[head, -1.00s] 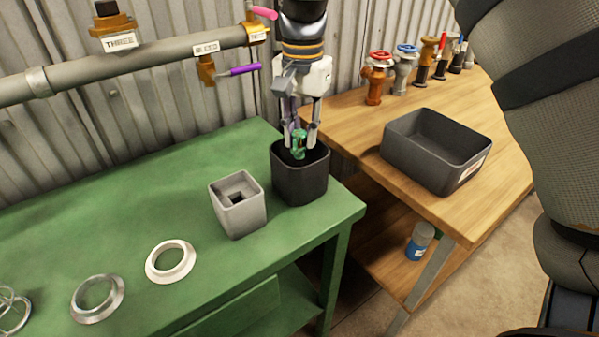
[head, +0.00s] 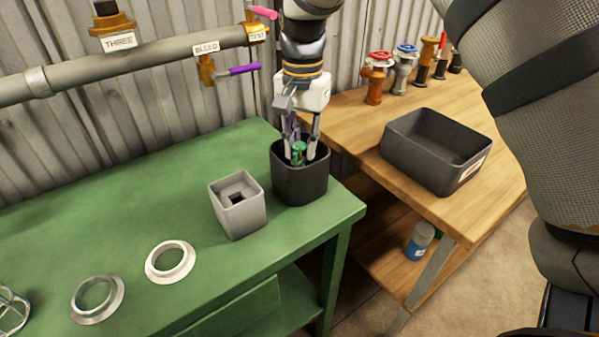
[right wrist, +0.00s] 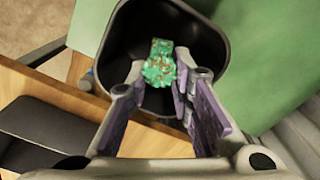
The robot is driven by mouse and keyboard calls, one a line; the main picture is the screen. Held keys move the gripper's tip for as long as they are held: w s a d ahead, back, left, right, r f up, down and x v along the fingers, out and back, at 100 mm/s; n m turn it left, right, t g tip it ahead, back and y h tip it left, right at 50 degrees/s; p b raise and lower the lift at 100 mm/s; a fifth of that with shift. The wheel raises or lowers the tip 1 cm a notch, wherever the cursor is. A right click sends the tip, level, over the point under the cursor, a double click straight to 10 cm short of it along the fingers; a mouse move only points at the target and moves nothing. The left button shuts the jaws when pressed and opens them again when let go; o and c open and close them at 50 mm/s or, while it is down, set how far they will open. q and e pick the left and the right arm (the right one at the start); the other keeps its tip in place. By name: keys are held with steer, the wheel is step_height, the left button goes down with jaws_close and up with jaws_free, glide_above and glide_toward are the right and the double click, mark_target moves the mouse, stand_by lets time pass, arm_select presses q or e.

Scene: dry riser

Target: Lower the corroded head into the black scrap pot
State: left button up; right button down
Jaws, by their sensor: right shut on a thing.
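The corroded head (head: 298,152) is a small green piece with brown specks. My right gripper (head: 299,155) points down and is shut on it. The fingertips and the head are at the mouth of the black scrap pot (head: 301,186), partly below its rim. In the right wrist view the head (right wrist: 160,66) sits between the fingertips (right wrist: 165,72), inside the outline of the pot (right wrist: 215,35), clear of the walls. The head's lower end is hidden in the head view, and its gap to the pot's floor cannot be judged. My left gripper is not in view.
A grey square holder (head: 238,214) stands close left of the pot on the green bench (head: 130,190). Two metal rings (head: 170,262) lie farther left. A dark bin (head: 437,150) and several valves stand on the wooden bench (head: 350,115). A pipe (head: 150,58) runs behind.

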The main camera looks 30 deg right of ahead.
mark_target(302, 155)
steer(key=shift+f, duration=2.5)
stand_by(0.8)
steer(key=c, duration=1.3)
jaws_free()
steer(key=shift+c, duration=0.2)
